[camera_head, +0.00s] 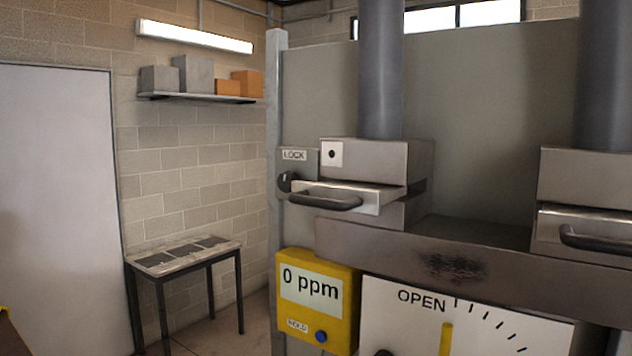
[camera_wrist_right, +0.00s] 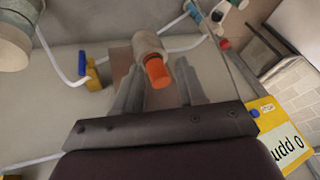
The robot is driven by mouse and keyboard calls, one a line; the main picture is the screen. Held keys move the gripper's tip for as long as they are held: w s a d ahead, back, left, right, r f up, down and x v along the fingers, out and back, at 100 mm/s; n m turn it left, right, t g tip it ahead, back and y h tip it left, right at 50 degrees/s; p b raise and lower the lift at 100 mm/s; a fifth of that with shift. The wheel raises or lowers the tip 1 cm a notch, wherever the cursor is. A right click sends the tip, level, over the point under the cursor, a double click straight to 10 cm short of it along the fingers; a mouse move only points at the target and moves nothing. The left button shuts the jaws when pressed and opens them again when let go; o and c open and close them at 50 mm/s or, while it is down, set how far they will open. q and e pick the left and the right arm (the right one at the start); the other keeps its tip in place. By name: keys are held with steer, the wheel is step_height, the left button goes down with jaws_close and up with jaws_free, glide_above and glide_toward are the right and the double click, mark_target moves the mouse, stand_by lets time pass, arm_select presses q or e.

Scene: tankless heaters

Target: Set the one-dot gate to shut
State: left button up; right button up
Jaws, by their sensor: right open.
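The one-dot gate (camera_head: 385,203) is a flat metal slide with a dark bar handle (camera_head: 325,199), in the middle of the head view. It sticks out from its grey housing (camera_head: 405,160) below a vertical duct. A white plate with one black dot (camera_head: 331,153) is on the housing front. Beside it on the left is a LOCK label (camera_head: 294,155) above a dark round knob (camera_head: 287,181). My right gripper (camera_wrist_right: 158,78) shows in the right wrist view, open, with an orange-red cylinder end (camera_wrist_right: 156,72) beyond its fingers; contact cannot be told. My left gripper is out of view.
A second gate (camera_head: 590,222) with a handle is at the right edge. Below are a yellow 0 ppm meter (camera_head: 315,298) and a white OPEN dial panel (camera_head: 405,325). Pipes and a blue valve handle (camera_wrist_right: 93,74) show in the wrist view. A small table (camera_head: 185,255) stands left.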

mark_target(325, 202)
steer(key=a+r+m+t+y+p, duration=0.2)
steer(key=a+r+m+y, duration=0.15)
steer(key=r, duration=1.05)
steer(key=a+r+m+t+y+p, duration=0.25)
steer(key=r+m, duration=0.25)
steer(key=r, duration=0.9)
steer(key=a+r+m+t+y+p, duration=0.1)
steer(key=a+r+m+t+y, duration=0.3)
steer(key=r, duration=1)
steer(key=w+a+p, duration=0.1)
steer(key=w+a, duration=0.1)
steer(key=w, duration=0.1)
steer(key=w+a+f+g+h+p, duration=0.1)
steer(key=w+a+p, duration=0.1)
steer(key=w, duration=0.2)
steer(key=w+a+f+m+h+p, duration=0.1)
steer(key=w+a, duration=0.1)
steer(key=w, duration=0.1)
steer(key=shift+w+g, duration=0.25)
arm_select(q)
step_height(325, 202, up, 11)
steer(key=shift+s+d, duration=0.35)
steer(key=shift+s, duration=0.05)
arm_select(e)
steer(key=shift+d, duration=0.15)
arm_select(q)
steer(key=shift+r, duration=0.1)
arm_select(e)
steer(key=shift+c, duration=0.3)
